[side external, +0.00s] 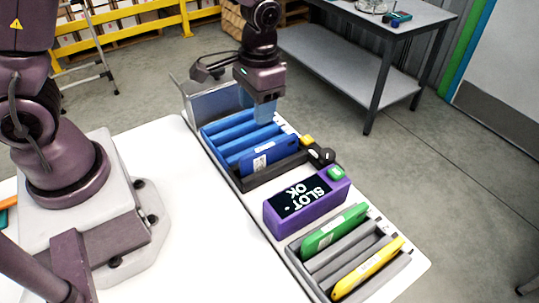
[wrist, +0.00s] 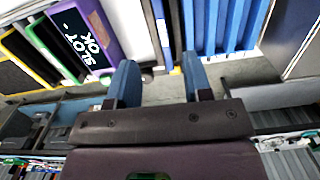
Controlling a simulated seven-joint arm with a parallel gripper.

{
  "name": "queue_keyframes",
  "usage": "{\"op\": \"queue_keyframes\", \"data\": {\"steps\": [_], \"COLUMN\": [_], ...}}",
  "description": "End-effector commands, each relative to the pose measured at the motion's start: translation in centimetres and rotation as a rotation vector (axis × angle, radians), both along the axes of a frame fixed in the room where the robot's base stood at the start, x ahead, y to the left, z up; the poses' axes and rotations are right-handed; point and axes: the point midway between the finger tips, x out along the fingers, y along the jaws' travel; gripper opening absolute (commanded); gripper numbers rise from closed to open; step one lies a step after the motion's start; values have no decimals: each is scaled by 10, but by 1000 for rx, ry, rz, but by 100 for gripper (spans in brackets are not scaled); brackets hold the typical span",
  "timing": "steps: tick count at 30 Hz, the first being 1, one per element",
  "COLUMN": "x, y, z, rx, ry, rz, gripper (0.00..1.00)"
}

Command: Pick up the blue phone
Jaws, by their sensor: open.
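A narrow blue edge with a white label (wrist: 163,32) shows beyond the fingers, and seems to be the phone.
A purple box (side external: 335,195) with a "SLOT OK" screen stands in front of the rack. A grey rack (side external: 292,250) beyond it holds a green phone (side external: 335,232) and a yellow phone (side external: 367,268). The white tabletop (side external: 200,240) to the left is clear.

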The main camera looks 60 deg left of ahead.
Motion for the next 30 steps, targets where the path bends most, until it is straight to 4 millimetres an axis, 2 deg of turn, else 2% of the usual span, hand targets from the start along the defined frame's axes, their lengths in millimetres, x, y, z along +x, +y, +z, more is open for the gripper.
{"op": "queue_keyframes", "data": {"steps": [1,3,6,15,18,23,30], "x": [7,18,30,29,29,29,27], "y": [-1,-2,-2,-2,-2,-2,1], "z": [-9,-14,-13,-67,-79,-88,-123], "rx": [1,1,-4,-3,-3,-3,-3], "ry": [3,-15,-64,-61,-63,-64,-61], "rz": [4,11,22,26,26,26,25], "gripper": [46,46,46,46,46,46,46]}}
